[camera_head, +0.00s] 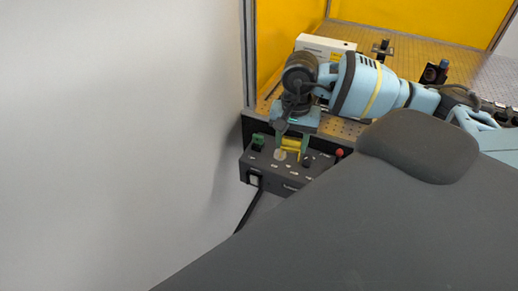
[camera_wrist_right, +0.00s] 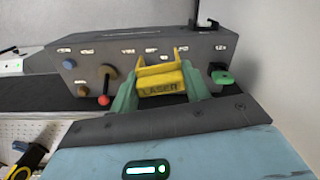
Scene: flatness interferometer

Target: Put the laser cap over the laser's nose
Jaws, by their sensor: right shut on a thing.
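My right gripper (camera_head: 292,150) is shut on a yellow piece (camera_head: 291,142), which I take to be the laser cap. In the right wrist view the cap (camera_wrist_right: 160,80) is a yellow open-sided piece marked LASER, held between the green fingers (camera_wrist_right: 162,92). It is over or against the dark control box (camera_head: 270,173); I cannot tell whether it touches. A white box (camera_head: 324,44) with a yellow label, probably the laser, lies on the perforated table behind my right arm; its nose is not clearly visible. My left gripper is not in view.
The control box (camera_wrist_right: 140,50) bears a green key-like piece (camera_wrist_right: 222,77), a blue knob (camera_wrist_right: 69,64) and a red ball-topped lever (camera_wrist_right: 103,100). Yellow panels (camera_head: 420,20) enclose the perforated table (camera_head: 400,52). Dark optical mounts (camera_head: 436,72) stand on it. A pale wall (camera_head: 120,120) is at left.

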